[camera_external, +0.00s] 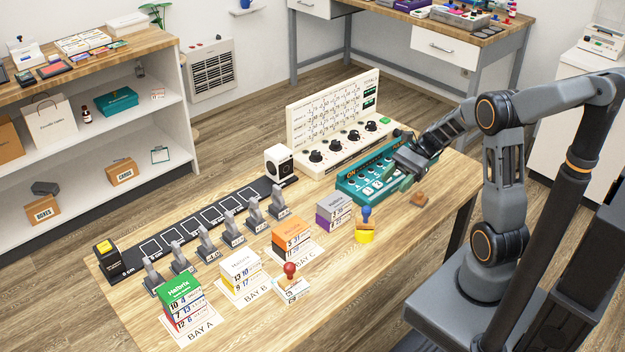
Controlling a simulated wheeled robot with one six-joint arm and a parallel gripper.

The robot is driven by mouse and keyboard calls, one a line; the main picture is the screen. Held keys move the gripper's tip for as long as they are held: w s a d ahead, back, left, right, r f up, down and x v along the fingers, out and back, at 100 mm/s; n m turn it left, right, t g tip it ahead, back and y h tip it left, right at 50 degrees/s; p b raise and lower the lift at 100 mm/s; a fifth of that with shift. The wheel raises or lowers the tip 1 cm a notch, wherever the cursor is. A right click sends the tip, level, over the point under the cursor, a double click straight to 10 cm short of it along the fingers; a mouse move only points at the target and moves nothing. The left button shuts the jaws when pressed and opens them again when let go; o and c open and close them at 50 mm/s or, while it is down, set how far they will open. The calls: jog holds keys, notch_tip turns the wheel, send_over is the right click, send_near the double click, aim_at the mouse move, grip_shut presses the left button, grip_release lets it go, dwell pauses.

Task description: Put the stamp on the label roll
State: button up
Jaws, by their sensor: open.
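A stamp with a red knob (290,269) stands at the front middle of the table, at the back edge of a small white printed label piece (293,290), perhaps the label roll; I cannot tell whether it rests on it. Another stamp with a blue handle (366,214) stands upright at or on a yellow round piece (364,237), farther right. I cannot tell which stamp is meant. My gripper (411,160) is open, over the right end of the teal device, away from both stamps. Its fingertips are small and partly unclear.
A small brown block (419,199) lies near the right table edge. The teal keyed device (372,180) and a cream panel with knobs (337,135) stand behind. Stacked boxes, green (181,302), white (240,273), orange (291,238) and purple (335,210), line the front. Grey levers (206,243) stand behind them.

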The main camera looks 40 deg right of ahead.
jog(key=s+a+r+n+t+h, duration=0.1)
jog(key=s+r+n+t+h, duration=0.1)
jog(key=s+n+h, duration=0.7)
jog(key=n+h, duration=0.4)
jog(key=n, duration=0.4)
jog(key=shift+r+t, duration=0.3)
jog(key=shift+t, duration=0.1)
